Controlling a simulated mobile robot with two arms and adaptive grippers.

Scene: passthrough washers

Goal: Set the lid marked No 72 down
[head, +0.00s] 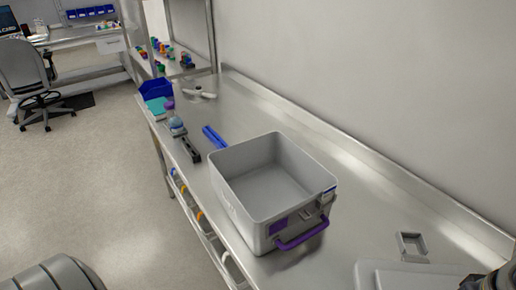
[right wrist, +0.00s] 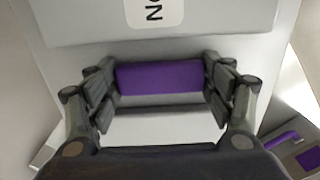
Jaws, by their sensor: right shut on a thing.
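The grey lid (head: 400,275) shows partly at the bottom right of the head view, over or on the steel counter. I cannot tell whether it touches the counter. In the right wrist view the lid (right wrist: 85,25) carries a white label (right wrist: 154,10), of which only "No" can be read; the number is cut off. My right gripper (right wrist: 160,82) is shut on the lid, with its fingers at the two ends of a purple grip (right wrist: 158,78). In the head view only part of my right gripper shows at the lower right edge. My left gripper is not in view.
An open, empty grey bin (head: 228,202) with a purple handle (head: 302,233) stands on the counter (head: 375,205), left of the lid. A blue item (head: 214,137) and a dark item (head: 190,150) lie beyond the bin.

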